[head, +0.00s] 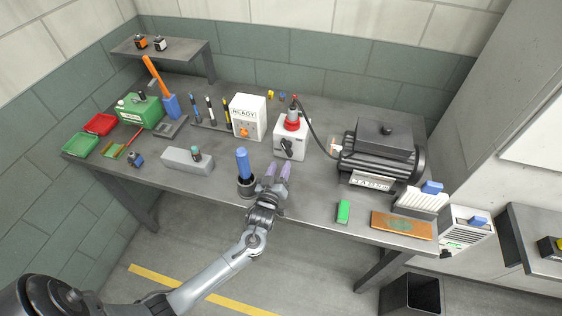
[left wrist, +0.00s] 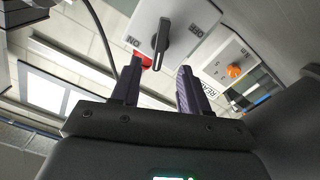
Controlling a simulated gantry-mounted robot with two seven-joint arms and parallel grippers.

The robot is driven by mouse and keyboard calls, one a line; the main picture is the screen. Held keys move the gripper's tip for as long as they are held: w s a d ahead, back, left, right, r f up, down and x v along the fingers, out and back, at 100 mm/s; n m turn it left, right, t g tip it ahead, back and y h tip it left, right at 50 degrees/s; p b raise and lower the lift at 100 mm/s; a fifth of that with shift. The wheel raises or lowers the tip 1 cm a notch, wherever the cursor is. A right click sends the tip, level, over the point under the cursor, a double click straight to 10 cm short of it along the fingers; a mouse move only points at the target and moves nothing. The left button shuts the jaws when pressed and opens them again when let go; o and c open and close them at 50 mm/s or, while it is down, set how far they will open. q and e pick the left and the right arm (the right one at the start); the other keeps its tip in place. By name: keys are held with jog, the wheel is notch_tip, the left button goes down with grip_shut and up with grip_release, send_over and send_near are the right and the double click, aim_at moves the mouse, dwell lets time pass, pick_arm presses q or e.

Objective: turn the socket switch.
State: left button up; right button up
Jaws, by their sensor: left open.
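The socket switch is a black rotary handle (head: 288,146) on the front of a white box (head: 281,153), with a red plug (head: 292,122) on top. In the left wrist view the handle (left wrist: 161,42) lies between printed ON and OFF labels, and the picture is turned over. My left gripper (head: 278,169) is open and empty, just in front of the box. In the left wrist view its dark purple fingertips (left wrist: 158,70) point at the handle, one on each side of its lower end in the picture. The handle looks beyond the tips; contact is not visible. My right gripper is out of view.
A white READY box (head: 249,112) with an orange knob stands left of the switch box. A blue-handled tool in a dark holder (head: 244,170) is close left of my gripper. A green block (head: 343,211) lies in front.

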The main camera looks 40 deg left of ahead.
pick_arm(q)
jog(key=shift+o, duration=0.5)
jog(key=shift+s, duration=0.15)
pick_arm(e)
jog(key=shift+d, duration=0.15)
pick_arm(q)
jog(key=shift+d, duration=0.1)
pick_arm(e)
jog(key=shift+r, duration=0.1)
